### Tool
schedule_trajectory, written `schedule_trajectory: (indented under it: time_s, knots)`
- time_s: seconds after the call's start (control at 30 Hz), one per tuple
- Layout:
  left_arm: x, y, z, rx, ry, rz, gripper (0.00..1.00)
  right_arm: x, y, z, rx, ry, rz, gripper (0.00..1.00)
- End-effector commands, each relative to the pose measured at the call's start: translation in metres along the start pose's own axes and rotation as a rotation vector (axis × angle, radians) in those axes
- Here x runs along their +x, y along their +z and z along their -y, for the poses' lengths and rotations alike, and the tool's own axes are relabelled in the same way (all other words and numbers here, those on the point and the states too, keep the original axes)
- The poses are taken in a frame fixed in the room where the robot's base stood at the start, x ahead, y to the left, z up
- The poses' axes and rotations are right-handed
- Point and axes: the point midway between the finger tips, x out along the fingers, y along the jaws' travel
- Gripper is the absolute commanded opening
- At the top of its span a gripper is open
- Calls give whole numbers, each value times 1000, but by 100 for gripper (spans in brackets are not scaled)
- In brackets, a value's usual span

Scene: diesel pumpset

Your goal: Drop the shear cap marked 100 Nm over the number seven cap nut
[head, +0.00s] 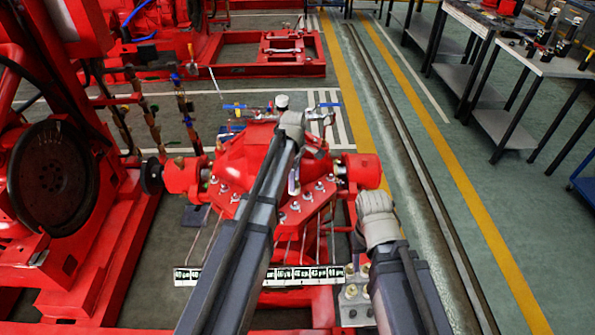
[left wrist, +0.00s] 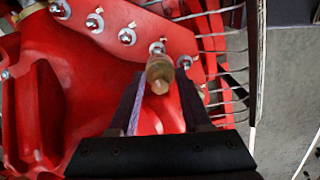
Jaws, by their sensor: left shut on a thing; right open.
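My left gripper (head: 293,182) hangs over the red pump casing (head: 245,160). In the left wrist view its fingers (left wrist: 159,85) are shut on a small brass shear cap (left wrist: 159,74); I cannot read its marking. The cap appears just in front of a flange nut (left wrist: 157,48), and I cannot tell whether they touch. Several silver cap nuts line the red flange, among them one (head: 308,195) in the head view and one (left wrist: 127,37) in the wrist view. I cannot tell which is number seven. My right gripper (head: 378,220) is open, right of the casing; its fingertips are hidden.
A black-and-white numbered strip (head: 300,273) runs below the flange, partly hidden by my left arm. A grey plate (head: 352,312) with brass pieces stands near my right arm. Pipes and a flywheel (head: 52,178) are at left.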

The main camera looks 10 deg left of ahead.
Motion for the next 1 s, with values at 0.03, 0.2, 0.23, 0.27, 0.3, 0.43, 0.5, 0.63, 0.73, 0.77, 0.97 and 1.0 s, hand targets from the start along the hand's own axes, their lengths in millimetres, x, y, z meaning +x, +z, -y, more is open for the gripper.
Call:
schedule_trajectory:
  time_s: [0.03, 0.2, 0.23, 0.27, 0.3, 0.43, 0.5, 0.63, 0.73, 0.77, 0.97, 1.0]
  knots:
    - [0, 0, 0, 0, 0, 0, 0, 0, 0, 0, 0, 0, 0, 50]
    - [0, 0, 0, 0, 0, 0, 0, 0, 0, 0, 0, 0, 0, 50]
    - [0, 0, 0, 0, 0, 0, 0, 0, 0, 0, 0, 0, 0, 50]
    - [0, 0, 0, 0, 0, 0, 0, 0, 0, 0, 0, 0, 0, 50]
    - [0, 0, 0, 0, 0, 0, 0, 0, 0, 0, 0, 0, 0, 50]
    - [0, 0, 0, 0, 0, 0, 0, 0, 0, 0, 0, 0, 0, 50]
    - [0, 0, 0, 3, 0, 0, 0, 0, 0, 0, 0, 0, 0, 50]
    - [3, 0, 0, 18, 0, 0, 0, 3, 0, 0, 0, 0, 0, 50]
    - [9, 0, 0, 17, 0, 0, 0, 9, 0, 1, 0, 0, 0, 50]
    - [11, 0, 0, 17, 0, 0, 0, 11, -1, 1, 0, 0, 0, 50]
    - [31, 0, 0, 17, 0, 0, 0, 31, -2, 3, 0, 0, 0, 50]
    - [35, 0, 0, 17, 0, 0, 0, 35, -2, 3, 0, 0, 0, 50]
